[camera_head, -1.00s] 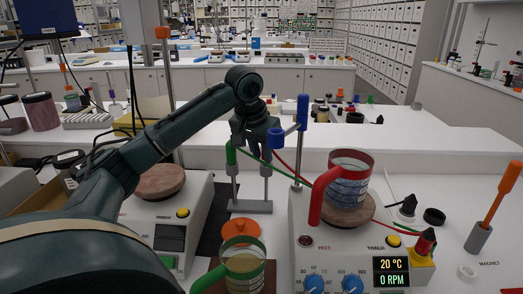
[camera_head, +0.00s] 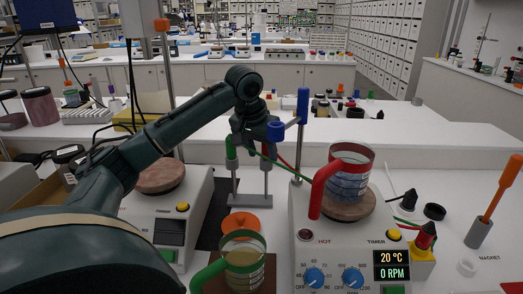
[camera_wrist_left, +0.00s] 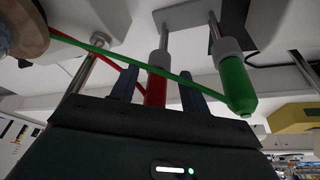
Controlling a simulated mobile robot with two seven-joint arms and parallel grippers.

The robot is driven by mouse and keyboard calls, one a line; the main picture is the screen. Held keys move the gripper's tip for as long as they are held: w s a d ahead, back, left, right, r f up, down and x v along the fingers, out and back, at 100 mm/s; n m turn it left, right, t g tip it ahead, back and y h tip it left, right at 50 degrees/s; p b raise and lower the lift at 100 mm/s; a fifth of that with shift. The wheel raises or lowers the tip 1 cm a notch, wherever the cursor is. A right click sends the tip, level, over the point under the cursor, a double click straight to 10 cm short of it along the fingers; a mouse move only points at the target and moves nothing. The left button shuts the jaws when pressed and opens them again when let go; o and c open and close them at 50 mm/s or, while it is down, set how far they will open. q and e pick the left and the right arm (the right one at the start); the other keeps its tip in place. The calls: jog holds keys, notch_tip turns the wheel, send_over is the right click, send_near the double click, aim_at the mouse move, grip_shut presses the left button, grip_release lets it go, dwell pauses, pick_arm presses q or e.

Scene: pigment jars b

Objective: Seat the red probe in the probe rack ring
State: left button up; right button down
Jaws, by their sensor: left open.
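The probe rack (camera_head: 250,201) is a grey stand with two upright holders on a flat base, behind the hotplates. My left gripper (camera_head: 262,152) is at its right holder. In the left wrist view the red probe (camera_wrist_left: 156,88) stands in a grey ring (camera_wrist_left: 158,61), its metal shaft running through. My left gripper (camera_wrist_left: 158,92) is open, its blue-grey fingers on either side of the red handle. The frames do not show whether they touch it. The green probe (camera_wrist_left: 234,82) sits in the other ring and shows in the head view (camera_head: 231,148). The gripper mostly hides the red probe in the head view.
A hotplate (camera_head: 330,257) with a red-handled beaker (camera_head: 349,180) stands right of the rack; a blue clamp (camera_head: 302,105) on its rod is close to my gripper. A green-handled beaker (camera_head: 243,262) stands in front. Red and green cables cross beside the gripper.

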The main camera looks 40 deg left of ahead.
pick_arm(q)
jog(key=p+v, duration=0.1)
jog(key=v, duration=1.2)
jog(key=shift+s, duration=0.1)
